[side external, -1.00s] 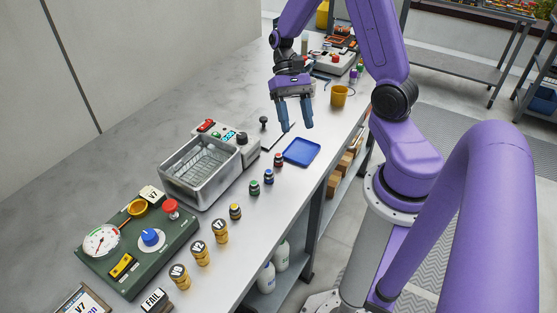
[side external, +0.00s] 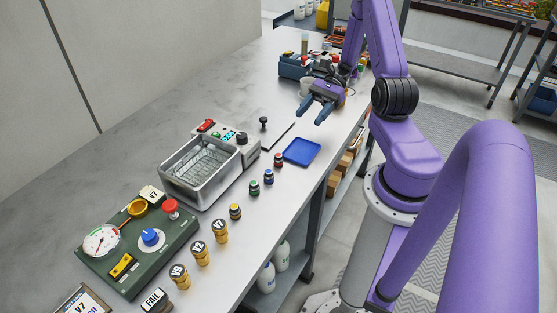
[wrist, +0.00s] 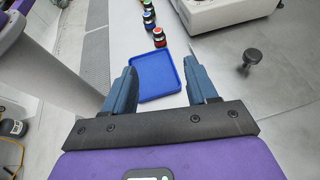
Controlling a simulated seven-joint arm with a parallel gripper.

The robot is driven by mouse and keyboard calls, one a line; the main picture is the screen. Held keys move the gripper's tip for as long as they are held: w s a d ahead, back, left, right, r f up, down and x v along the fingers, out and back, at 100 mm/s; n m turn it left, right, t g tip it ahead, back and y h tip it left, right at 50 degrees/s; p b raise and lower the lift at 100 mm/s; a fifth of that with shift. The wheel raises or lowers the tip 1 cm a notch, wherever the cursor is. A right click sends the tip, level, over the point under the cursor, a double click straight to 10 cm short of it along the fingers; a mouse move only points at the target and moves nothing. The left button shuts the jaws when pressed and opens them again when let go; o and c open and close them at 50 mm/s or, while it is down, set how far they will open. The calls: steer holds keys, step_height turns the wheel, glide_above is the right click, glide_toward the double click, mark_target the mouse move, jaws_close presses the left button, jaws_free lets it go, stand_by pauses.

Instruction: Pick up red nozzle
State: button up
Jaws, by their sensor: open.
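The red nozzle (side external: 278,160) is a small dark piece with a red top. My gripper (side external: 311,113) is open and empty, tilted above the bench, behind the tray in the side view. In the wrist view its fingers (wrist: 160,78) frame the tray, and the nozzle lies beyond the fingertips.
Green-topped, blue-topped and yellow-topped pieces (side external: 254,188) stand in line with the nozzle. A metal basin unit (side external: 199,190) is to the left. A black knob on a post (side external: 263,122) rises near the tray.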

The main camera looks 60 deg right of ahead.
mark_target(282, 153)
steer(key=x, duration=1.5)
steer(key=shift+a+r, duration=0.15)
jaws_close()
